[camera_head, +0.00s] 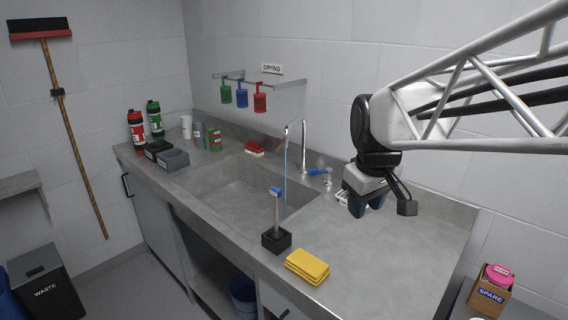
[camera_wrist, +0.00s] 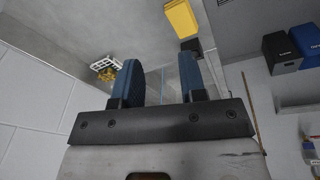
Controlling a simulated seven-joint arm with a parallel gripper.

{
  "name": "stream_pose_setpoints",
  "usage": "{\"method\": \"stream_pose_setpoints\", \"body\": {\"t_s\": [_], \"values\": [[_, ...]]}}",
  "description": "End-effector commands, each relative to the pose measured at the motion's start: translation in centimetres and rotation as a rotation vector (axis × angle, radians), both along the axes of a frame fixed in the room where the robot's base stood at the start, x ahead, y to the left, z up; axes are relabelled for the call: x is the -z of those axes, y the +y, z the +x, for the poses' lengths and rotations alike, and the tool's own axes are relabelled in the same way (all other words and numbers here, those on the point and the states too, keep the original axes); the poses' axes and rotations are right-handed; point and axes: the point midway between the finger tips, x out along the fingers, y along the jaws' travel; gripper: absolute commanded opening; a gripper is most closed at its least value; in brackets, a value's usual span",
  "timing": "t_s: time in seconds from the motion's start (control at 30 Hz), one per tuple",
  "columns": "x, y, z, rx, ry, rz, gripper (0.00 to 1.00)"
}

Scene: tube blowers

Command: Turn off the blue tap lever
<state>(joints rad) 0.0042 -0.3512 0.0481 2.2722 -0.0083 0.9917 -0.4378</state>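The blue tap lever (camera_head: 318,171) sits at the base of the metal tap (camera_head: 304,148) behind the sink, in the head view. A thin stream of water (camera_head: 285,165) falls from the spout into the sink. My gripper (camera_head: 357,208) is to the right of the lever, over the counter, pointing down and apart from the lever. In the wrist view its two blue fingers (camera_wrist: 161,83) are spread with nothing between them. I cannot make out the lever in the wrist view.
A white rack (camera_wrist: 101,64) is close to my gripper. The right counter (camera_head: 400,255) is mostly clear.

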Motion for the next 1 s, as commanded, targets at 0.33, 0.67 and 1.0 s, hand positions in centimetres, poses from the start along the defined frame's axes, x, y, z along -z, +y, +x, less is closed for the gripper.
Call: {"method": "stream_pose_setpoints", "body": {"t_s": [0.33, 0.67, 1.0], "values": [[-1.5, 0.1, 8.4, -0.214, 0.028, -0.035, 0.38], [-1.9, 0.2, 16.3, -0.418, 0.052, -0.064, 0.38], [-1.2, 0.3, 24.4, -0.63, 0.074, -0.089, 0.38]]}}
